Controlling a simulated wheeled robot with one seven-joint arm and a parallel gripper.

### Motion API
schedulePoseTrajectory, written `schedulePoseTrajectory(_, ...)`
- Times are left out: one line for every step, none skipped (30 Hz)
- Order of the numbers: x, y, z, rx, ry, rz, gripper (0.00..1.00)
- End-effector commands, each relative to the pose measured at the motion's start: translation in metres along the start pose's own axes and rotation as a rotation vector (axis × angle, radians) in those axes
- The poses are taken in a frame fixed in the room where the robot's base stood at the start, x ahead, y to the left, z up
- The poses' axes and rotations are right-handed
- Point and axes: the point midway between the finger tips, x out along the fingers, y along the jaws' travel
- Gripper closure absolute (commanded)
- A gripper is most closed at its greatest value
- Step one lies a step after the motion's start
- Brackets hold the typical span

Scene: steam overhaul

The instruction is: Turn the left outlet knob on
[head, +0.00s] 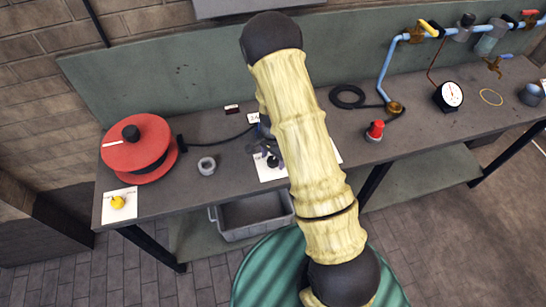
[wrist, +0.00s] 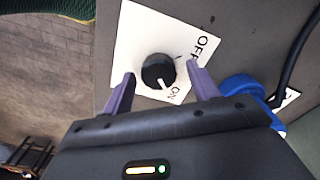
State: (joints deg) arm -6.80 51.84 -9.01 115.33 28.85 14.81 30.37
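A round black knob (wrist: 158,70) with a white pointer mark sits on a white label plate (wrist: 135,38) marked OFF and ON. The pointer is directed toward the lower right of the wrist view, close to the ON lettering. My gripper (wrist: 161,76) is open, with one purple finger on each side of the knob. I cannot tell whether either finger touches it. In the head view, the knob (head: 272,162) and its plate (head: 266,173) show on the bench beside my arm, which hides part of the plate.
The grey bench (head: 225,185) holds a red reel (head: 135,150), a yellow knob (head: 118,202), a grey ring (head: 206,166), a red-topped part (head: 375,130) and a gauge (head: 450,95). A blue part (wrist: 243,86) and a black cable (wrist: 291,70) lie close to my right finger.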

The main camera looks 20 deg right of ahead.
Motion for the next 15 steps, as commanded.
schedulePoseTrajectory(0.0, 0.0, 0.0, 0.0, -0.001, 0.001, 0.41)
schedulePoseTrajectory(0.0, 0.0, 0.0, -0.001, -0.001, 0.001, 0.41)
schedulePoseTrajectory(0.001, 0.001, 0.0, -0.001, -0.001, 0.001, 0.41)
schedulePoseTrajectory(0.001, 0.001, 0.0, -0.001, -0.001, 0.001, 0.41)
schedulePoseTrajectory(0.0, 0.001, 0.0, -0.001, -0.001, 0.001, 0.41)
schedulePoseTrajectory(0.0, 0.001, 0.0, -0.001, -0.001, 0.001, 0.41)
schedulePoseTrajectory(-0.001, 0.0, 0.0, -0.001, -0.001, 0.001, 0.41)
schedulePoseTrajectory(-0.003, 0.0, 0.0, -0.002, 0.0, 0.001, 0.41)
schedulePoseTrajectory(-0.005, 0.0, 0.0, -0.002, 0.0, 0.0, 0.41)
schedulePoseTrajectory(-0.007, 0.0, 0.0, -0.002, 0.001, 0.0, 0.41)
schedulePoseTrajectory(-0.01, 0.0, 0.0, -0.002, 0.001, 0.0, 0.41)
schedulePoseTrajectory(-0.014, 0.0, 0.0, -0.002, 0.001, 0.0, 0.41)
schedulePoseTrajectory(-0.018, 0.0, 0.0, -0.002, 0.001, -0.001, 0.41)
schedulePoseTrajectory(-0.022, 0.0, 0.0, -0.002, 0.001, -0.001, 0.41)
schedulePoseTrajectory(-0.028, 0.0, 0.0, -0.002, 0.001, -0.001, 0.41)
